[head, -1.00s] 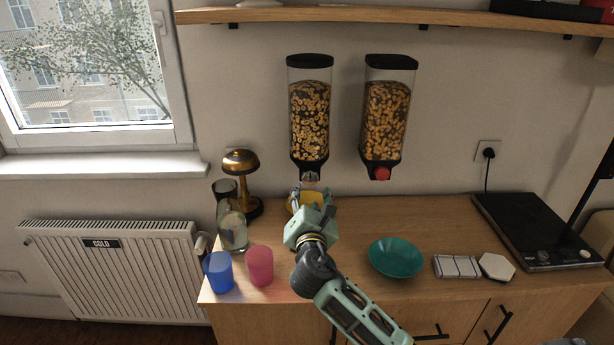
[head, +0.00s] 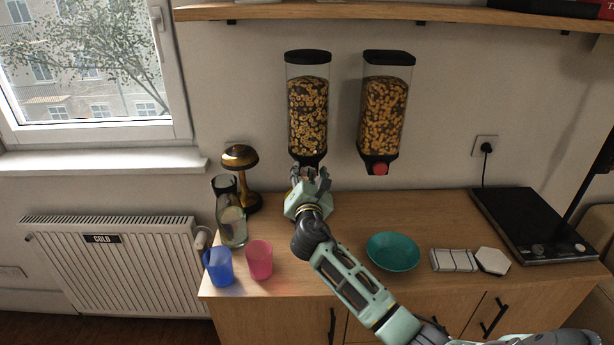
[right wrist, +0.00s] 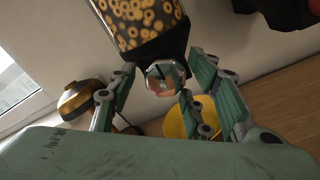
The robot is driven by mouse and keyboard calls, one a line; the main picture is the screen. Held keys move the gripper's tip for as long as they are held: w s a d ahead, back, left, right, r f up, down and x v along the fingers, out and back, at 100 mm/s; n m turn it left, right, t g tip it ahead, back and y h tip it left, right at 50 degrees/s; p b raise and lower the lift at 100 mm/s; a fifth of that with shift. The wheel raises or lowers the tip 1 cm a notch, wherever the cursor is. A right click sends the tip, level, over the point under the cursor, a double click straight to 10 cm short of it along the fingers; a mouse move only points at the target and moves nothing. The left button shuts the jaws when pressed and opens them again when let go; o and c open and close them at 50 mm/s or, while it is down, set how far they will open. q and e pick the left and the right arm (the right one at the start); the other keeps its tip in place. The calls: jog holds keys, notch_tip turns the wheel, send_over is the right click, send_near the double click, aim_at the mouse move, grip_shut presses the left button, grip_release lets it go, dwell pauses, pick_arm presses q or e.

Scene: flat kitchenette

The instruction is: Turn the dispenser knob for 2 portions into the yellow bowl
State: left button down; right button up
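The left cereal dispenser (head: 308,110) hangs on the wall, holding ring-shaped cereal. My right gripper (head: 310,172) is raised at its outlet and hides its knob in the head view. In the right wrist view, the shiny round knob (right wrist: 164,78) lies between the spread fingers of the right gripper (right wrist: 160,75). A gap shows on the left finger's side; contact on the right side is unclear. The yellow bowl (right wrist: 179,122) shows partly behind the right finger, below the knob; the gripper hides it in the head view. My left gripper is out of view.
A second dispenser (head: 385,105) with a red knob (head: 380,169) hangs to the right. A brass lamp (head: 240,158), glass bottle (head: 232,226), blue cup (head: 219,267) and pink cup (head: 259,260) stand left. A teal bowl (head: 393,252) is right of my arm.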

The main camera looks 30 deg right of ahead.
jog(key=c, duration=0.9)
jog(key=shift+m, duration=0.3)
jog(key=m+b, duration=0.2)
jog(key=m, duration=0.2)
jog(key=shift+m, duration=0.3)
jog(key=m+b, duration=0.1)
jog(key=m, duration=0.3)
jog(key=shift+s+d+r+b, duration=0.1)
jog(key=shift+r+b, duration=0.05)
jog(key=shift+b, duration=0.2)
jog(key=m+b, duration=0.1)
jog(key=m, duration=0.4)
jog(key=shift+d+b, duration=0.1)
jog(key=shift+b, duration=0.2)
jog(key=shift+s+d+r+m+b, duration=0.1)
jog(key=shift+m+b, duration=0.2)
jog(key=shift+m, duration=0.8)
jog(key=shift+d+r+m+b, duration=0.1)
jog(key=shift+m+b, duration=0.2)
jog(key=shift+m, duration=0.8)
